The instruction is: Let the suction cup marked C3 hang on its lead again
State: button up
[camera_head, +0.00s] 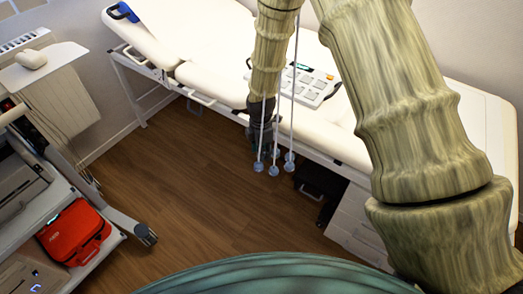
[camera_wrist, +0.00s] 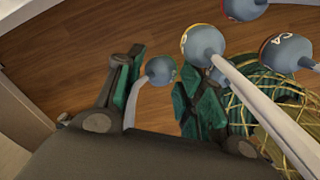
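My gripper (camera_wrist: 163,92) is open in the wrist view, with its green-padded fingers apart. A grey ball-shaped suction cup with a green ring (camera_wrist: 160,70) shows between the fingers, its pale lead running down past them. Gaps show on both sides of it. I cannot read its mark, so I cannot confirm it is C3. Right of it are a yellow-ringed cup (camera_wrist: 201,45) and a cup marked C4 (camera_wrist: 286,53). In the head view my gripper (camera_head: 268,148) is beside the hanging cups (camera_head: 273,171), which are small there.
A cream couch (camera_head: 190,45) runs along the wall, with a keypad-like panel (camera_head: 305,85) on it. A white drawer cabinet (camera_head: 355,225) stands below right. A cart with a red case (camera_head: 75,232) stands at left. The wooden floor (camera_head: 190,180) between is clear.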

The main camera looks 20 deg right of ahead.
notch_tip(320, 180, up, 12)
dwell(0.8)
